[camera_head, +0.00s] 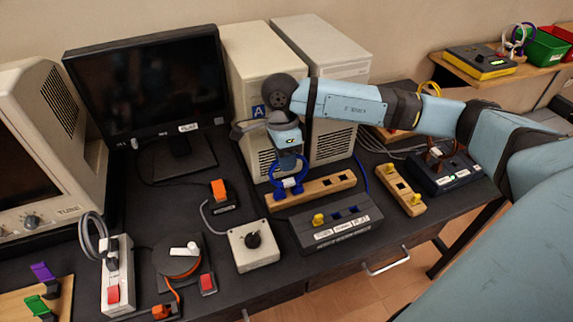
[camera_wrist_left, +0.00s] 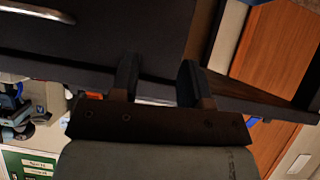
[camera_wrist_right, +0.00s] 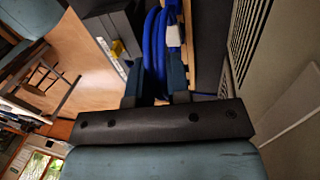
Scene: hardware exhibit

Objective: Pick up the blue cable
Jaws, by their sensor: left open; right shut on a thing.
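The blue cable (camera_head: 287,186) is a coiled loop with a white tag, at the wooden strip (camera_head: 331,186) on the dark table. My right gripper (camera_head: 287,172) points down over it from above, its fingers partly hidden by the wrist. In the right wrist view the blue cable (camera_wrist_right: 154,50) lies between the fingers of my right gripper (camera_wrist_right: 157,85), which is shut on it. I cannot tell whether the coil is lifted clear of the strip. My left gripper (camera_wrist_left: 157,80) is open and empty in the left wrist view, near the table's front; it is not in the head view.
A dark box with a yellow knob (camera_head: 340,229) stands just in front of the strip. Two beige computer towers (camera_head: 262,65) stand close behind. A grey switch box (camera_head: 253,247) is to the left. A monitor (camera_head: 150,85) stands at the back left.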

